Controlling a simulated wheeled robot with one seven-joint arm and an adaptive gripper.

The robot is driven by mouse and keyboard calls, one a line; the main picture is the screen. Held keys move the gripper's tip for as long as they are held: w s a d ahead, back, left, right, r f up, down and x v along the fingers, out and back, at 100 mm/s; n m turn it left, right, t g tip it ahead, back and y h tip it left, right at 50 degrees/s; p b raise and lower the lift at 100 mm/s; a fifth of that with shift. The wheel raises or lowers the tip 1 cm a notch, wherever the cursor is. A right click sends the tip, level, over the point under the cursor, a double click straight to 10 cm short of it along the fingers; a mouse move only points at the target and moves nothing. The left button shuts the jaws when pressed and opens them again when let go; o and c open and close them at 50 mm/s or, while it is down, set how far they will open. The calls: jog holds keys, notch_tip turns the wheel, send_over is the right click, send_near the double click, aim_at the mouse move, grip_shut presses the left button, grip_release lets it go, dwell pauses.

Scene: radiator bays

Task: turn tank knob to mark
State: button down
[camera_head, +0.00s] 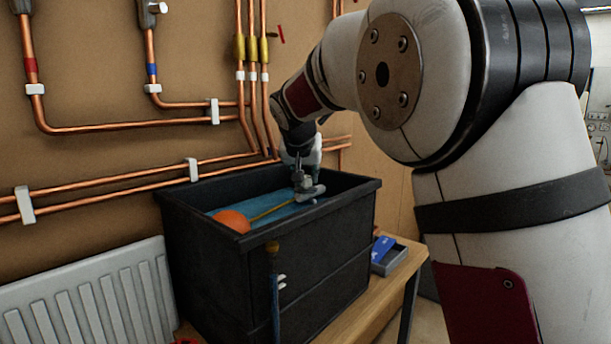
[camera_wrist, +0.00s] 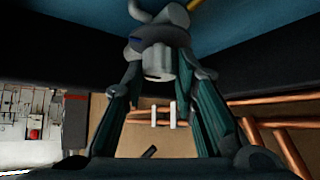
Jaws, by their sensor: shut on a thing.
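The black tank (camera_head: 200,240) stands on a wooden bench and holds blue water. An orange float ball (camera_head: 231,221) sits at the water, with a thin yellow rod (camera_head: 268,210) running from it to a grey valve fitting (camera_head: 311,192) at the tank's right side. My gripper (camera_head: 301,172) reaches down over the tank to this fitting. In the wrist view, the two fingers of my gripper (camera_wrist: 160,75) are shut on the light grey tank knob (camera_wrist: 158,62). The mark cannot be made out, and the fingers partly hide the knob.
Copper pipes (camera_head: 120,178) run along the wall behind the tank. A white radiator (camera_head: 95,295) is at the left. A small grey tray with a blue item (camera_head: 384,248) lies on the bench (camera_head: 400,265) right of the tank. The tank walls closely surround my gripper.

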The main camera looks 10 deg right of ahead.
jog(key=c, duration=1.3)
grip_release()
jog(key=v, duration=1.2)
jog(key=s+d+f+n+g+y, duration=0.1)
jog(key=s+d+f, duration=0.15)
jog(key=s, duration=0.75)
jog(key=s+d+f+n+g+y, duration=0.15)
jog(key=s+f, duration=0.25)
jog(key=s, duration=0.7)
jog(key=s+f+n+b, duration=0.1)
jog(key=s+f+b, duration=0.1)
jog(key=s+f, duration=1)
jog(key=shift+s+a+n+y, duration=0.3)
jog(key=shift+s+n+y, duration=0.05)
jog(key=shift+s, duration=0.1)
